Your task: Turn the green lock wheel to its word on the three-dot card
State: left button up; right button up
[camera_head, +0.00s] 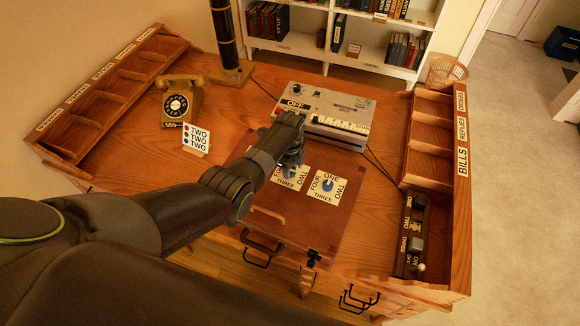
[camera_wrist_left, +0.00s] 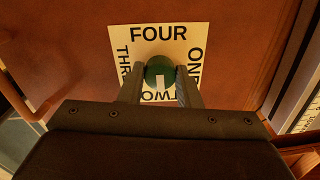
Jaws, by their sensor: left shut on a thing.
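The green lock wheel (camera_wrist_left: 159,72) sits on a white plate (camera_wrist_left: 120,38) with FOUR, ONE, TWO and THREE around it. My left gripper (camera_wrist_left: 160,76) is shut on this wheel, one finger at each side. The wheel's white mark is on the side toward TWO, which the gripper partly covers. In the head view, my left gripper (camera_head: 290,160) comes down over the green wheel (camera_head: 291,173). My right gripper is not in view.
A blue wheel (camera_head: 328,185) on its own word plate is right of the green one, on the brown case (camera_head: 310,225). A grey machine (camera_head: 325,108) with keys stands behind. A telephone (camera_head: 180,101) and pigeonhole racks flank the desk. A switch box (camera_head: 412,235) is at right.

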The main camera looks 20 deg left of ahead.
pick_arm(q)
jog(key=shift+w, duration=0.1)
dwell(0.5)
jog(key=o, duration=1)
jog(key=shift+r, duration=0.15)
jog(key=shift+r+b, duration=0.3)
jog(key=shift+r, duration=0.6)
jog(key=r+b, duration=0.2)
jog(key=r, duration=1.3)
jog(key=shift+s+r, duration=0.2)
